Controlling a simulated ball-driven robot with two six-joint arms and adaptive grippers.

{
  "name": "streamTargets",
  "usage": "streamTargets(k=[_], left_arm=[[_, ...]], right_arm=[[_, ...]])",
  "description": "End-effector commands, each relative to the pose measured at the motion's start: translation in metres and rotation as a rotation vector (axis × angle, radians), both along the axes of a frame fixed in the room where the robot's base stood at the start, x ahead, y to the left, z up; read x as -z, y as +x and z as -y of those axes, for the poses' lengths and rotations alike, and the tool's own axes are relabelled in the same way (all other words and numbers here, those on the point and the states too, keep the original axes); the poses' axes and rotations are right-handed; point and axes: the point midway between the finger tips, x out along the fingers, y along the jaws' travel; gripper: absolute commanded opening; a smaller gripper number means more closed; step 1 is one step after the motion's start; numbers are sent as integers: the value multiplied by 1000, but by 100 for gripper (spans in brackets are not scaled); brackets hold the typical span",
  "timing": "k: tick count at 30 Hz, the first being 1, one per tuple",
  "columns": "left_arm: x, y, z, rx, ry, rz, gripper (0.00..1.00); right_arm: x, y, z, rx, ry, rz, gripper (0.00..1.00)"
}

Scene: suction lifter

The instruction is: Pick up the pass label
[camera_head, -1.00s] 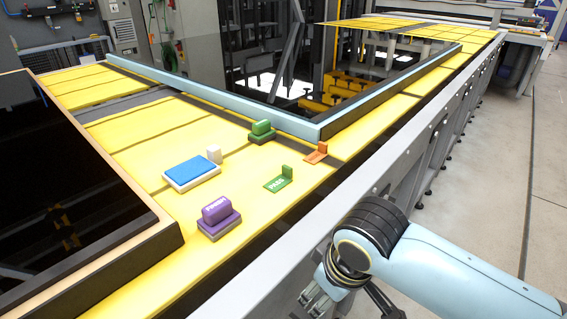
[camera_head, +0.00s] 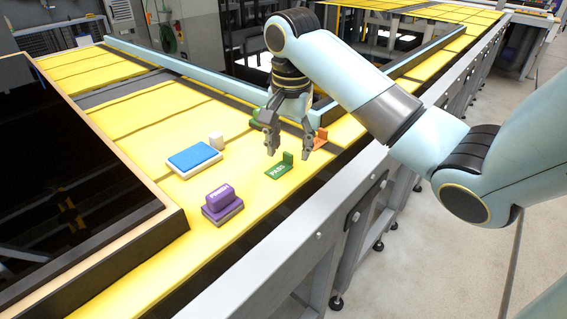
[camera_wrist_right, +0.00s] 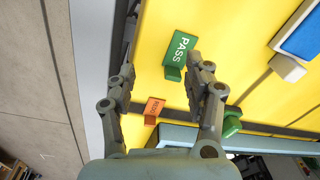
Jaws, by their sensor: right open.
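The green pass label (camera_head: 279,170) lies on the yellow table top with its small upright tab at its far right end. It also shows in the right wrist view (camera_wrist_right: 181,47), face up with white "PASS" lettering, ahead of the fingers. My right gripper (camera_head: 288,153) is open and empty, above and just behind the label, apart from it. In the right wrist view its fingers (camera_wrist_right: 163,80) are spread wide, with the label's tab near the right finger. My left gripper is not in view.
An orange label (camera_head: 320,138) stands close behind the right gripper. A green stamp (camera_head: 256,117) is partly hidden by it. A blue pad (camera_head: 194,158), a white block (camera_head: 216,141) and a purple stamp (camera_head: 221,204) lie to the left. A black framed panel (camera_head: 80,170) fills the left side.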

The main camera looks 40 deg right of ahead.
Motion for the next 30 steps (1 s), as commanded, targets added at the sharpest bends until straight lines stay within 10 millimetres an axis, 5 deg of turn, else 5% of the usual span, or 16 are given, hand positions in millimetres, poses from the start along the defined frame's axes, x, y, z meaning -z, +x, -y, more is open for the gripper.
streamTargets(k=[3,7,30], left_arm=[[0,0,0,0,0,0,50],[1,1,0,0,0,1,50],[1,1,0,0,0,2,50]], right_arm=[[-31,28,24,216,29,-22,52],[-42,38,34,331,48,-40,52],[57,38,35,348,52,-43,52]])
